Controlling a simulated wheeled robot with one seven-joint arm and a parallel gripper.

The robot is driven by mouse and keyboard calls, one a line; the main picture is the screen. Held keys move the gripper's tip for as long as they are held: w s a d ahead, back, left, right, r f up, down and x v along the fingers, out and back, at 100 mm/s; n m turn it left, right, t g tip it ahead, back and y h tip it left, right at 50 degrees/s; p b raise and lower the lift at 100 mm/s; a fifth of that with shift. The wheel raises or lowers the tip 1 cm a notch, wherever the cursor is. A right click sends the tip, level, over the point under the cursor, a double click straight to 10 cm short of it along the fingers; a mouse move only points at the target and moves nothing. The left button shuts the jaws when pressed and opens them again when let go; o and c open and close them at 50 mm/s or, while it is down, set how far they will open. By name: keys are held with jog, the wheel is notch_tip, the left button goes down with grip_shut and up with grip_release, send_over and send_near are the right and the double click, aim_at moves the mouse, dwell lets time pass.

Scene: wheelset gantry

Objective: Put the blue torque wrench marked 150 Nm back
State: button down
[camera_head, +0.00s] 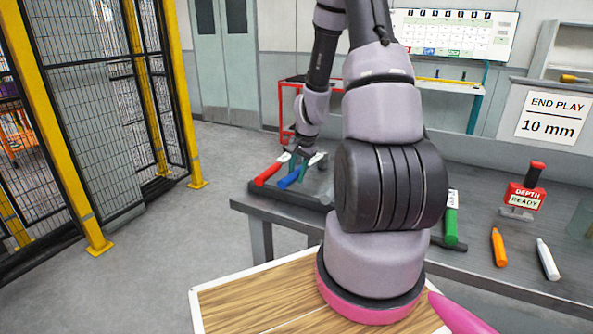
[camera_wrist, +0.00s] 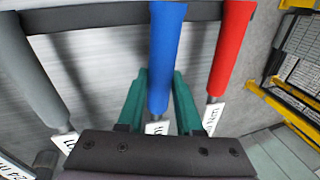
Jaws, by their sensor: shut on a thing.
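The blue torque wrench (camera_wrist: 166,50) is between the two green fingers of my gripper (camera_wrist: 160,105) in the wrist view. My gripper is shut on it, and its white tag shows just below the fingers, too partly hidden to read. In the head view the blue handle (camera_head: 290,179) is at the left end of the workbench, under my gripper (camera_head: 306,160). A dark rack bar (camera_wrist: 100,18) runs behind the handle in the wrist view; I cannot tell whether the wrench rests on it. A red-handled wrench (camera_wrist: 231,45) is to its right and a grey-handled one (camera_wrist: 35,75) to its left.
A green-handled wrench (camera_head: 451,218) lies farther right on the workbench (camera_head: 478,255). Orange (camera_head: 498,246) and white (camera_head: 547,259) markers and a red depth gauge (camera_head: 525,190) are at the right. Yellow-framed fencing (camera_head: 90,130) stands left; the floor between is clear.

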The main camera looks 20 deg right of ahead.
jog(key=shift+f, duration=0.3)
dwell(0.4)
jog(key=shift+c, duration=2.4)
grip_release()
jog(key=v, duration=1.1)
jog(key=s+a+r+n+t, duration=0.15)
jog(key=a+r, duration=0.35)
jog(key=r, duration=0.5)
jog(key=s+a+r+n+t+y, duration=0.1)
jog(key=s+a+r+n+t, duration=0.2)
jog(key=s+r, duration=1.3)
jog(key=a+n, duration=0.3)
jog(key=a, duration=0.1)
jog(key=shift+s+a, duration=0.4)
